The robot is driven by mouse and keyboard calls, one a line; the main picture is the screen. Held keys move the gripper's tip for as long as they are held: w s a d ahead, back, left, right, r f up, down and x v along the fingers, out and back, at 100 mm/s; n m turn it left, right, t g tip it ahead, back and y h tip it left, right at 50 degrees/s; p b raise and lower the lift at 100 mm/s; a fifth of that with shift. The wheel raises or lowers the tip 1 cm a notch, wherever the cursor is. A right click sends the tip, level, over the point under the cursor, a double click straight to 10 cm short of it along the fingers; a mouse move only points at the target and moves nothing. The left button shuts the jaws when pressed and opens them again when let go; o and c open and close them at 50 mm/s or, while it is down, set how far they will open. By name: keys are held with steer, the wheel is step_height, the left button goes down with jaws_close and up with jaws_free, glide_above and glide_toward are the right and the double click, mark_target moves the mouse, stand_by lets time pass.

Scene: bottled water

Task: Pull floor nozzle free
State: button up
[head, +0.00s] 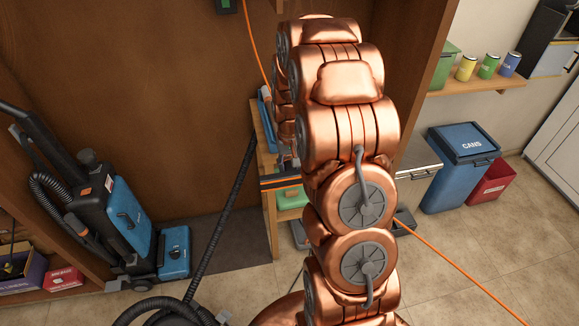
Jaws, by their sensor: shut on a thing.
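A blue part (266,106), perhaps the floor nozzle, stands at the edge of a wooden bench left of my arm. A black ribbed tube (233,190) runs from near this bench down to a black hose (165,308) on the floor. I cannot tell whether the tube joins the blue part. My copper arm rises through the middle of the view and covers much of the bench. My gripper is hidden behind the arm links, so its fingers and what they touch do not show.
A blue and black upright vacuum cleaner (127,220) stands at the left. An orange cord (455,265) crosses the floor at the right. A blue CANS bin (462,178) and a red bin (493,183) stand by the wall. Tiled floor is open at lower right.

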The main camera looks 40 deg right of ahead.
mark_target(293, 176)
steer(key=shift+s+a+b, duration=0.35)
steer(key=shift+s, duration=0.45)
steer(key=shift+s+a, duration=0.1)
steer(key=shift+s, duration=0.2)
jaws_close()
steer(key=shift+s+a+b, duration=0.25)
steer(key=shift+s, duration=0.3)
steer(key=shift+s+a+b, duration=0.25)
steer(key=shift+s, duration=0.25)
